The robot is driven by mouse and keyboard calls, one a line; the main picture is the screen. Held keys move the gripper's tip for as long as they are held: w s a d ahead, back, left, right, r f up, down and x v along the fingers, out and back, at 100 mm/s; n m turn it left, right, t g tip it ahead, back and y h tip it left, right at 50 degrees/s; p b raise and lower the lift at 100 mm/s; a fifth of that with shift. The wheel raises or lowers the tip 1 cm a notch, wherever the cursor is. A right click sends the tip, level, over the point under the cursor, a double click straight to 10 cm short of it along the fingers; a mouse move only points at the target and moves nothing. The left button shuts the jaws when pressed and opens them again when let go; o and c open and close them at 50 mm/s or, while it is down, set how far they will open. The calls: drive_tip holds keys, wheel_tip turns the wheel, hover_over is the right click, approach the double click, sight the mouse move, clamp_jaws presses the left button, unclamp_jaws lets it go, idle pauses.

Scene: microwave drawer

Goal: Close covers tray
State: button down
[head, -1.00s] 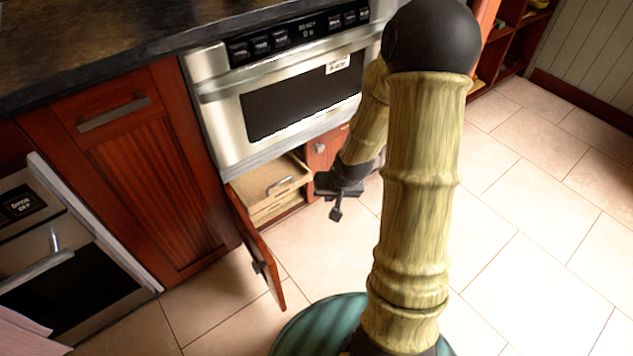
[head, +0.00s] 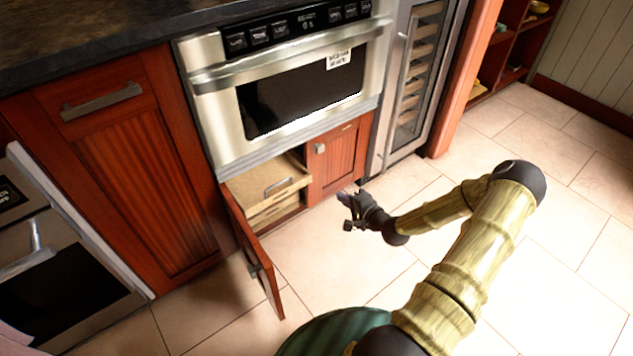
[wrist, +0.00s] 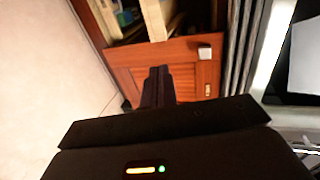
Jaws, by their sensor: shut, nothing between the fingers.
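Light wooden pull-out trays are stacked in the low cabinet under the microwave. The upper tray (head: 268,181), with a handle cutout in its front, stands farther out than the lower trays (head: 275,211). I cannot tell by label which is the covers tray. Part of the wooden trays also shows at the top of the wrist view (wrist: 153,18). My gripper (head: 346,203) is shut and empty, in front of and to the right of the trays, apart from them. In the wrist view its dark fingers (wrist: 158,84) point toward the closed right cabinet door (wrist: 178,67).
The left cabinet door (head: 250,252) is open and swings out toward me. The right cabinet door (head: 338,160) is closed. The microwave (head: 300,90) sits above, and a tall wine cooler (head: 412,85) stands to the right. The tiled floor at right is clear.

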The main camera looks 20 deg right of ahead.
drive_tip(key=b, duration=0.7)
approach(311, 176)
drive_tip(key=x, duration=0.5)
drive_tip(key=shift+w+a+f, duration=0.2)
drive_tip(key=shift+f, duration=0.05)
drive_tip(key=shift+w+a+r, duration=0.15)
drive_tip(key=shift+w, duration=0.3)
